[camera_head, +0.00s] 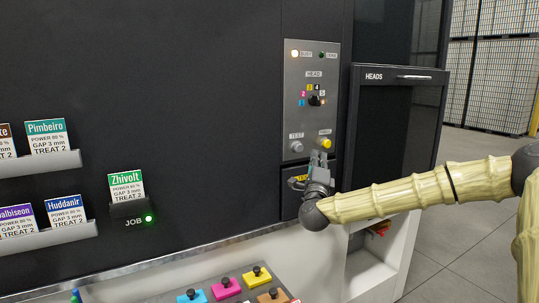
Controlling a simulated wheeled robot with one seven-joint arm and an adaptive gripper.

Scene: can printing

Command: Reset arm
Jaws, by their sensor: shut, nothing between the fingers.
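My arm reaches in from the right edge, and my gripper (318,160) is at its left end. The gripper is shut and empty, with its fingers pointing up in front of the lower part of a grey control panel (303,125). The fingertips are just below a yellow button (325,142); I cannot tell whether they touch it. The panel has a HEAD dial (315,100) and lamps at its top, the left one lit. The gripper hides part of what lies below the panel.
A dark HEADS cabinet (395,140) with a handle stands right of the panel. At left, card racks (45,240) and a JOB holder (128,209) with a Zhivolt card and green light are on the black wall. Coloured blocks (225,288) sit at the bottom. Floor at right is free.

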